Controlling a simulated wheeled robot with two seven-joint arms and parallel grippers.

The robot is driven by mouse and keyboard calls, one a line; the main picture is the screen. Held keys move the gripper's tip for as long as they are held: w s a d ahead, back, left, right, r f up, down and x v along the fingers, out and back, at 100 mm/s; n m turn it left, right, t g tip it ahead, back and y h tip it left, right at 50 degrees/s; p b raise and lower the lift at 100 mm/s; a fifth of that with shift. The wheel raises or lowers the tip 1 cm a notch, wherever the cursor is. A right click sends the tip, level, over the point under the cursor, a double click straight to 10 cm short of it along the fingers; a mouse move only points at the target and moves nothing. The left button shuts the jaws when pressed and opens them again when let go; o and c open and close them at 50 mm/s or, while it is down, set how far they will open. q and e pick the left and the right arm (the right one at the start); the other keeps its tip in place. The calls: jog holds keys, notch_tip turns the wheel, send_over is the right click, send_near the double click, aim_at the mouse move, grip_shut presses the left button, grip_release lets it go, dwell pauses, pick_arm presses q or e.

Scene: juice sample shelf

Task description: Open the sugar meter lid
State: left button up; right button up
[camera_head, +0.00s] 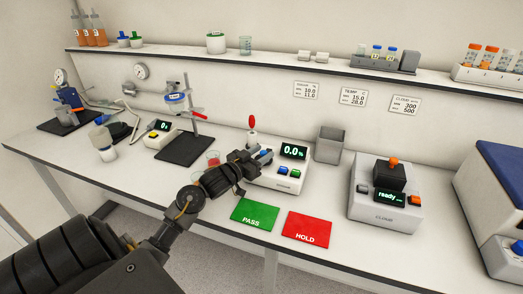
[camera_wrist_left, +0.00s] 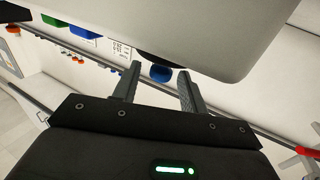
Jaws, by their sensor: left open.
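The sugar meter (camera_head: 278,182) is a white box with a 0.0 % display and a blue and a green button. A blue part (camera_head: 265,153) shows at its left end beside my gripper; whether it belongs to the lid is unclear. My left gripper (camera_head: 259,160) is at the meter's left end and hides part of it. In the left wrist view its two fingers (camera_wrist_left: 158,88) are apart, with a blue part (camera_wrist_left: 160,73) beyond the gap. A large pale body (camera_wrist_left: 190,30) fills the top. I cannot make out the lid's position. My right gripper is out of view.
Green PASS (camera_head: 255,214) and red HOLD (camera_head: 308,229) mats lie in front of the meter. A grey bin (camera_head: 330,146) stands behind it, and a cloud meter (camera_head: 385,205) to the right.

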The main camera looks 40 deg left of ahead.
pick_arm(q)
jog(key=shift+w, duration=0.65)
